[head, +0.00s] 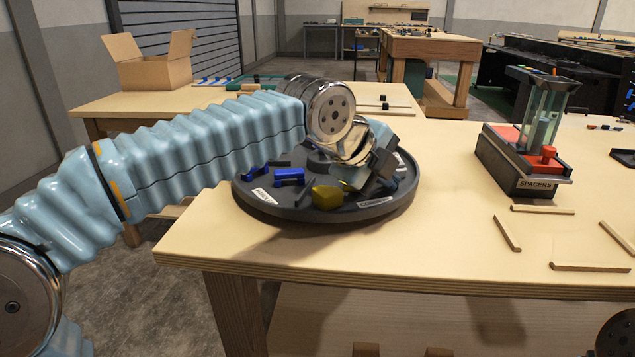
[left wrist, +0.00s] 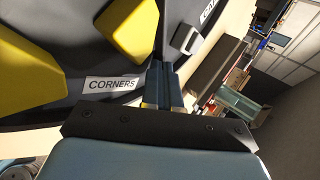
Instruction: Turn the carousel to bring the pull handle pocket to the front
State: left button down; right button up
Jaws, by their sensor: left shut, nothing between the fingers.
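The carousel (head: 273,212) is a dark round tray with pockets on the near table. Blue handle-shaped parts (head: 289,176) lie in its left pocket, with more blue beside them. A yellow piece (head: 327,197) lies at the front. In the left wrist view, yellow pieces (left wrist: 127,28) lie by a label (left wrist: 111,84) reading CORNERS, and a grey part (left wrist: 185,38) sits in the neighbouring pocket. My left gripper (head: 358,181) is shut and empty, pointing down at the carousel's right part, by a divider. Contact is unclear; my arm hides the back. My right gripper is not in view.
A spacer dispenser (head: 522,165), labelled SPACERS, stands to the right. Several wooden strips (head: 507,233) lie in front of and beside it. The table (head: 330,258) is bare before the carousel. A cardboard box (head: 152,68) stands on a table behind left.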

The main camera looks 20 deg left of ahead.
aim_at(401, 165)
pick_arm(q)
jog(key=shift+w+d+n+t+y+p, duration=0.2)
jog(key=shift+w+d+n+y+p, duration=0.2)
jog(key=shift+w+n, duration=0.25)
jog(key=shift+w+d+n+t+y+p, duration=0.25)
jog(key=shift+w+n+y, duration=0.2)
jog(key=shift+w, duration=0.3)
jog(key=shift+w+d+n+y+p, duration=0.15)
jog(key=shift+w+n+y+p, duration=0.2)
jog(key=shift+w+n+y, duration=0.25)
jog(key=shift+w+d+n+y+p, duration=0.1)
jog(key=shift+w+n+y+p, duration=0.25)
jog(key=shift+w+n, duration=0.45)
jog(key=shift+w+n+y+p, duration=0.4)
jog(key=shift+w+n+y, duration=0.55)
jog(key=shift+w, duration=0.55)
jog(key=shift+w+a+n+y, duration=0.15)
jog(key=shift+w+n+y, duration=0.2)
jog(key=shift+w+n, duration=0.15)
jog(key=shift+w+a+n+y, duration=0.15)
jog(key=shift+w+n+y, duration=0.15)
jog(key=shift+w+n, duration=0.2)
